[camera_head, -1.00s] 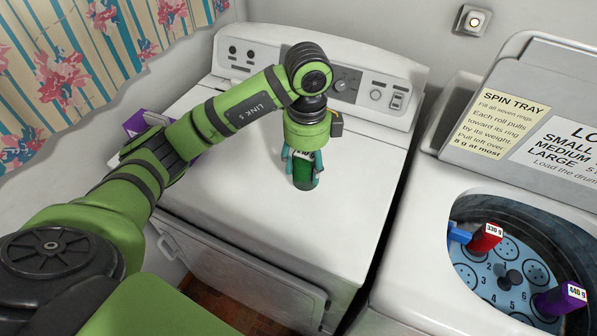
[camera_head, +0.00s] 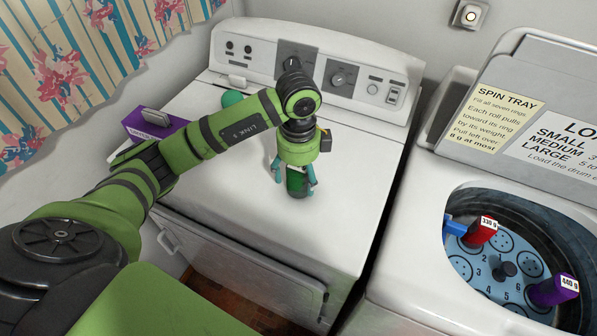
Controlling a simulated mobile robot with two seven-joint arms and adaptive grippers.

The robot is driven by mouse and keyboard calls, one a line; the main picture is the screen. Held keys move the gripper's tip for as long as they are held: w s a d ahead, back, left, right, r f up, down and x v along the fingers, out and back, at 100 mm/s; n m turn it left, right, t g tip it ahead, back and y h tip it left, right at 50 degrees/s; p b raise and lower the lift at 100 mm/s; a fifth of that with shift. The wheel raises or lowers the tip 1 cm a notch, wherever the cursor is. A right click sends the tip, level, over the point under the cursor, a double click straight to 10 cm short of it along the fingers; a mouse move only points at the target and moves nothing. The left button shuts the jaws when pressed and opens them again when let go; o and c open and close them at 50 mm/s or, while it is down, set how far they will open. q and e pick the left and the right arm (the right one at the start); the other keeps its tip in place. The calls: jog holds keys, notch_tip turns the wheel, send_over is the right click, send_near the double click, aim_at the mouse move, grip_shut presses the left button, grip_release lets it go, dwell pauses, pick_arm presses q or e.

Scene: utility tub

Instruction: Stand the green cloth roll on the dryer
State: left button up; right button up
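The dark green cloth roll (camera_head: 297,181) is upright on the middle of the white dryer top (camera_head: 235,210), its base appearing to touch the surface. My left gripper (camera_head: 294,182) points down over it. Its teal fingers are on both sides of the roll and spread, with a small gap showing at the left finger. The roll's top is hidden by the gripper. My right gripper is not in view.
A purple box (camera_head: 150,122) and a teal-green rounded thing (camera_head: 232,98) are on the dryer's left and back, partly behind my arm. Right stands the open washer tub (camera_head: 450,262) with red (camera_head: 482,233), blue (camera_head: 455,229) and purple (camera_head: 553,291) rolls. The dryer's right side is clear.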

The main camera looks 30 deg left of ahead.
pick_arm(q)
jog(key=shift+r, duration=0.45)
notch_tip(320, 180, up, 12)
jog(key=shift+f+b, duration=0.25)
jog(key=shift+b, duration=0.1)
dwell(0.5)
